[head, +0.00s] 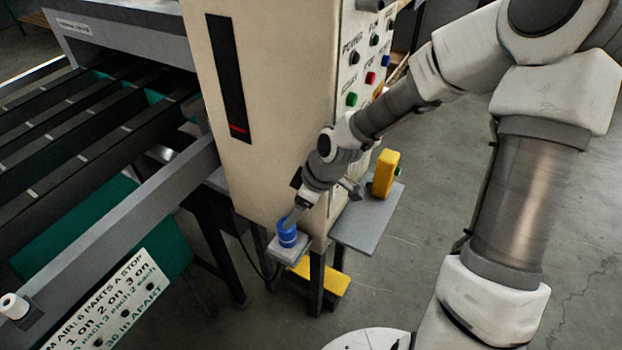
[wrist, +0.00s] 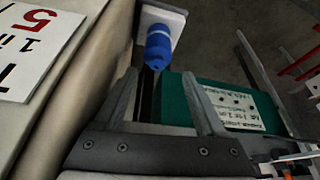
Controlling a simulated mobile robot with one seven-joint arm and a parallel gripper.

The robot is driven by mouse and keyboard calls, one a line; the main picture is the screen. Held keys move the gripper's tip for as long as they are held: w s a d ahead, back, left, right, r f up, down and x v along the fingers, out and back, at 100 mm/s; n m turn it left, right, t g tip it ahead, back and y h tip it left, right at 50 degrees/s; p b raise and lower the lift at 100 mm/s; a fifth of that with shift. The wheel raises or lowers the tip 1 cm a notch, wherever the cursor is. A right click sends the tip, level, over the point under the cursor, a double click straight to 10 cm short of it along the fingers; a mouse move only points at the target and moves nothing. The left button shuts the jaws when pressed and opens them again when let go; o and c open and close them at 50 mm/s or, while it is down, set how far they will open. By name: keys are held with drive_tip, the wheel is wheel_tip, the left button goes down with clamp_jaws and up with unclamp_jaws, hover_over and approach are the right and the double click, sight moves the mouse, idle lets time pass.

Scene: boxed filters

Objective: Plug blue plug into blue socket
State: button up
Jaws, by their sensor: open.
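A blue cylindrical piece (head: 287,234) stands on a small grey ledge (head: 289,252) at the cabinet's lower corner. In the wrist view the blue piece (wrist: 160,46) has a wide part against the pale ledge (wrist: 176,25) and a narrower end toward me. I cannot tell whether this is the plug, the socket or both joined. My gripper (head: 290,219) is right at the blue piece in the head view. In the wrist view my gripper (wrist: 160,72) has its fingers apart, with the narrow blue end near the gap between the tips. Nothing is clamped.
A beige cabinet (head: 255,110) with buttons stands close behind my wrist. A yellow block (head: 384,174) sits on a grey shelf (head: 365,222) to the right. A yellow step (head: 325,281) is below. A slatted machine bed (head: 90,135) fills the left. Floor at right is open.

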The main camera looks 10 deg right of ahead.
drive_tip(key=p+v, duration=0.4)
drive_tip(key=v, duration=0.6)
drive_tip(key=shift+w, duration=0.3)
drive_tip(key=shift+s+r, duration=0.1)
drive_tip(key=shift+r, duration=0.05)
